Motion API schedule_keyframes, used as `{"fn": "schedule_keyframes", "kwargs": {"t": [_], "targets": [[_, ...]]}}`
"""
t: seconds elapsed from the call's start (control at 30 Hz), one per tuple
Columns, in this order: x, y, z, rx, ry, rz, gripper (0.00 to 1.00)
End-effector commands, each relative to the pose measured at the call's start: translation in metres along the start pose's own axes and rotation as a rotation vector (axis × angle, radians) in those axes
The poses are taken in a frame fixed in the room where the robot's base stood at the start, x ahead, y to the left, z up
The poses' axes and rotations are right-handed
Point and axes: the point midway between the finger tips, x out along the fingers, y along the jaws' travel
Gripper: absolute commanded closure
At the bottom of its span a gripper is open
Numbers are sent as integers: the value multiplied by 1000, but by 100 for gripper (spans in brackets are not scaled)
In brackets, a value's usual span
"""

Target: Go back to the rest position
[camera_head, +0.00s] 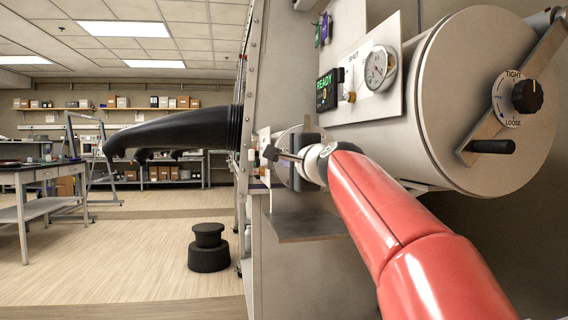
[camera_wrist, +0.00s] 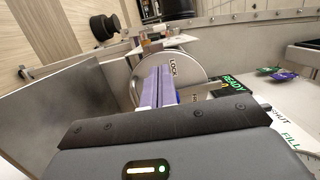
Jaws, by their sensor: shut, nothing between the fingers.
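My gripper (camera_head: 271,153) is at the end of my red arm in the head view, in front of the steel enclosure wall and above a small grey shelf (camera_head: 300,228). In the wrist view its two fingers (camera_wrist: 159,72) lie side by side, shut, with nothing between them. Behind the fingers is a round metal disc (camera_wrist: 190,72) marked LOCK, partly covered by them. I cannot tell whether the fingers touch it; the head view shows the gripper small and partly against dark parts.
A large cylinder (camera_head: 400,120) with a TIGHT/LOOSE knob (camera_head: 527,96) stands close right of my arm. A gauge panel (camera_head: 350,75) with a READY display (camera_head: 328,91) is above. A black glove (camera_head: 170,132) sticks out left. A black stool (camera_head: 208,250) stands on open floor.

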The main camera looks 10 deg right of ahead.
Motion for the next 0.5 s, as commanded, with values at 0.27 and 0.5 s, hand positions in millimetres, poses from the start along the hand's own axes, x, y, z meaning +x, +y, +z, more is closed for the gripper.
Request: {"fn": "schedule_keyframes", "kwargs": {"t": [0.27,0.5], "targets": [[-42,0,8,1,-1,-1,100],[-70,37,20,-140,-32,111,100]]}}
